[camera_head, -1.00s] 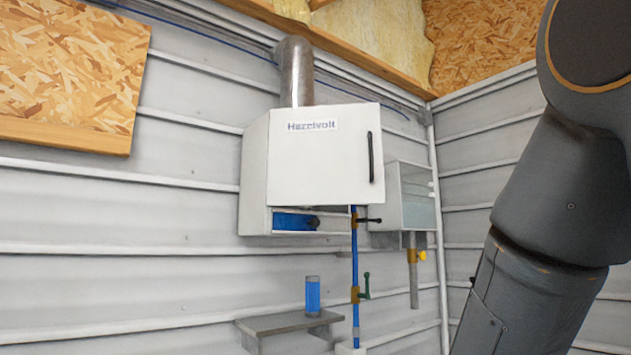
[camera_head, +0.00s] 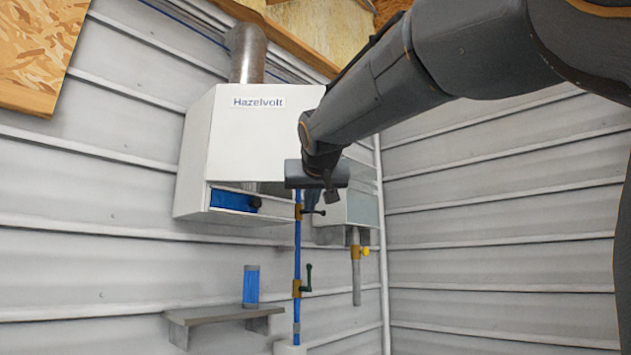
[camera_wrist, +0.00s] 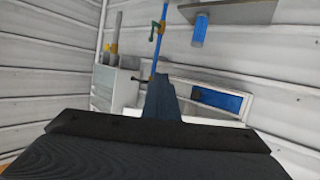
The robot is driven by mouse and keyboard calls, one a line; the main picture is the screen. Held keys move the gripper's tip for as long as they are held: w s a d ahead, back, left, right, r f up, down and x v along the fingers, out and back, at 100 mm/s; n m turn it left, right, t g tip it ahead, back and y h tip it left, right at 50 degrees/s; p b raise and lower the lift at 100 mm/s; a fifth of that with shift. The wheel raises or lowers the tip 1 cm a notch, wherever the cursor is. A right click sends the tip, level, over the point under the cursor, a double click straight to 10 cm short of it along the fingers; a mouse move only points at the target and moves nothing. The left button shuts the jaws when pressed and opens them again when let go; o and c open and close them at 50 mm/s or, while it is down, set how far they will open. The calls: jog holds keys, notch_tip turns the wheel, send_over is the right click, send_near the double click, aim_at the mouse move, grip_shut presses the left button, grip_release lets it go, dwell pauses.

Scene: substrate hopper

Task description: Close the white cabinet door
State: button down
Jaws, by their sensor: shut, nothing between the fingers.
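The white cabinet (camera_head: 195,165) is fixed to the ribbed wall at left centre in the head view. Its door (camera_head: 255,140), labelled Hazelvolt, stands out from the body, and the lower opening shows a blue thing (camera_head: 233,200) inside. The blue thing also shows in the wrist view (camera_wrist: 220,100). My arm covers the door's right part, and the black handle is hidden. My gripper (camera_head: 330,196) is shut and empty, near the door's lower right corner. In the wrist view my gripper (camera_wrist: 160,85) is a dark shape before the opening. I cannot tell whether it touches the door.
A blue pipe (camera_head: 297,245) with valves runs down below the cabinet. A clear tank (camera_head: 362,207) hangs to its right. A shelf (camera_head: 215,315) holds a blue cylinder (camera_head: 251,286) below. A metal duct (camera_head: 246,55) rises from the cabinet top. The wall at right is bare.

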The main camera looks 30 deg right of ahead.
jog(key=s+d+r+m+t+h+b, duration=0.1)
jog(key=s+r, duration=0.3)
jog(key=r, duration=0.4)
jog(key=s+d+r+m+t+h+b, duration=0.1)
jog(key=s+r+t, duration=0.15)
jog(key=r, duration=0.45)
jog(key=p+x, duration=0.7)
jog(key=x, duration=0.6)
jog(key=shift+d+g, duration=0.45)
jog(key=shift+w+f, duration=0.15)
